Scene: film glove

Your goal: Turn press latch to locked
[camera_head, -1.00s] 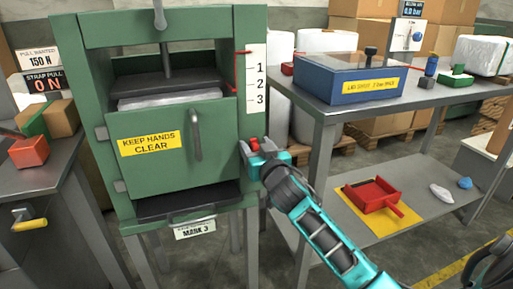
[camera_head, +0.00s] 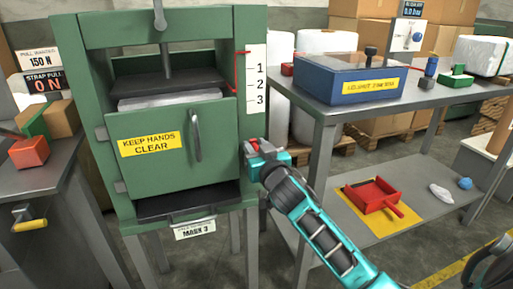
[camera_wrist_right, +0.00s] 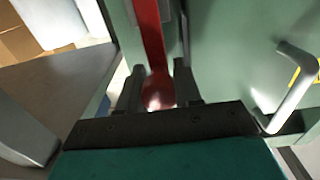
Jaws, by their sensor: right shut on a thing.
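The green press (camera_head: 75,110) stands at the left with its door (camera_head: 215,140) closed. The red latch (camera_head: 262,145) is on the press's right post, beside the door, and is mostly hidden by my gripper in the head view. In the right wrist view, the red latch (camera_wrist_right: 152,40) is a long bar ending in a rounded red end between the fingers. My right gripper (camera_head: 254,151) is shut on this latch; its fingers (camera_wrist_right: 158,92) flank the red end. Whether the latch sits at locked cannot be told. My left gripper is not in view.
The door handle (camera_head: 195,135) is just left of my right gripper. A grey table (camera_head: 320,112) with a blue box (camera_head: 350,90) stands close on the right. A red tray (camera_head: 372,197) lies on its lower shelf. A left bench (camera_head: 50,190) holds a red box (camera_head: 29,152).

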